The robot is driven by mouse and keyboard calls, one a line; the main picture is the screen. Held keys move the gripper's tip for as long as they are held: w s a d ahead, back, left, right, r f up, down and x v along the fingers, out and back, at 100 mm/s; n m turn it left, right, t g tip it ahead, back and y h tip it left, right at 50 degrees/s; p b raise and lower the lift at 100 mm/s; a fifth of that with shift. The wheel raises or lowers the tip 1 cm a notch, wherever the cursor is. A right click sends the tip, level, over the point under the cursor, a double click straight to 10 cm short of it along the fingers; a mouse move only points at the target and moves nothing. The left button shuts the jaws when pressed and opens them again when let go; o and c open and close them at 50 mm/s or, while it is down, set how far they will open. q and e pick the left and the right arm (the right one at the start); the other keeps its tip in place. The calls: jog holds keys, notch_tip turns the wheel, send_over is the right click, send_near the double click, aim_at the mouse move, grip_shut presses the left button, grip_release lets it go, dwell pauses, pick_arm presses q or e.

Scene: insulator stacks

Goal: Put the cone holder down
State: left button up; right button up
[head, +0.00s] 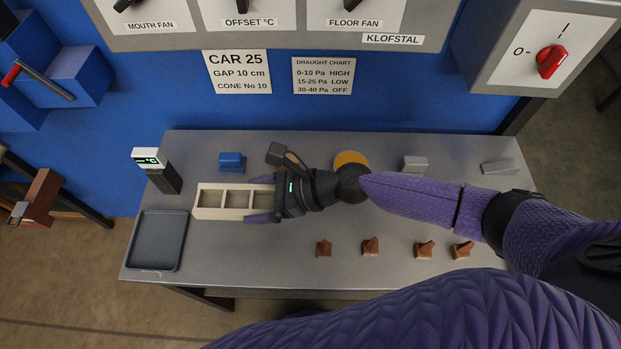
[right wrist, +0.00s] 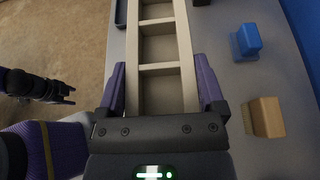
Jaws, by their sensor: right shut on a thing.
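The cone holder (head: 222,214) is a long cream box with open, empty-looking compartments in a row. My right gripper (head: 262,199) is shut on it, with one purple finger along each long side. The holder points left over the left part of the grey table, close to the dark tray. In the right wrist view the holder (right wrist: 158,52) runs straight out between the fingers (right wrist: 160,88). I cannot tell whether its underside touches the table. My left gripper (right wrist: 62,92) shows small and dark at the left of the right wrist view, away from the holder.
Bare table lies in front of the holder.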

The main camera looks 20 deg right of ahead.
aim_at(270, 228)
jog(key=f+b, duration=0.2)
jog(key=f, duration=0.1)
jog(key=f+b, duration=0.2)
jog(key=f, duration=0.1)
jog(key=f+b, duration=0.2)
jog(key=f, duration=0.1)
jog(key=shift+s+f+b, duration=0.3)
jog(key=shift+f+b, duration=0.05)
jog(key=shift+b, duration=0.05)
jog(key=shift+f, duration=0.35)
jog(key=shift+r, duration=0.25)
pick_arm(q)
notch_tip(270, 228, down, 7)
jog(key=s, duration=0.2)
jog(key=shift+a, duration=0.35)
pick_arm(e)
jog(key=shift+f, duration=0.1)
jog(key=o, duration=1)
jog(key=shift+f, duration=0.1)
pick_arm(q)
jog(key=shift+a, duration=0.15)
pick_arm(e)
jog(key=shift+o, duration=0.4)
